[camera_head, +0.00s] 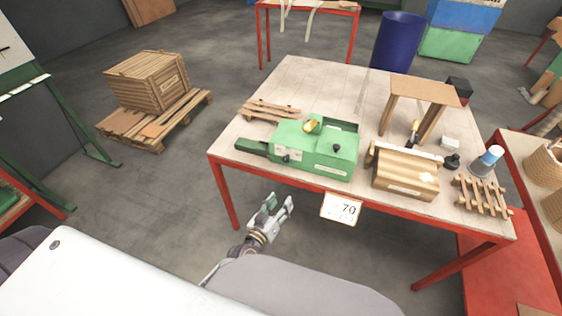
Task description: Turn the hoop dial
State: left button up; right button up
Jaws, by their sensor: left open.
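A green machine (308,148) sits near the front edge of the worktable, with a handle-like green arm sticking out to its left. It has a yellow part (311,126) on top and small dark knobs (336,148) on its faces. I cannot tell which part is the hoop dial. My left gripper (279,203) is open and empty, in front of the table and apart from the machine, its fingers pointing toward the table. My right gripper is not in view.
The worktable (300,80) has a red frame and a hanging sign (341,208) marked 70. Right of the machine stand a wooden coil block (405,172), a wooden stand (425,92) and a slatted rack (482,196). A crate (148,80) on a pallet stands left. The table's back left is clear.

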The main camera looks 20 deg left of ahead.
pick_arm(q)
jog(key=w+a+r+m+t+y, duration=0.1)
jog(key=a+r+y, duration=0.1)
jog(key=r, duration=0.3)
jog(key=shift+a+r+m+t, duration=0.15)
jog(key=shift+a+m+t, duration=0.25)
jog(key=shift+a, duration=0.25)
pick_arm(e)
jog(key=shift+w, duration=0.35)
pick_arm(q)
jog(key=shift+w, duration=0.15)
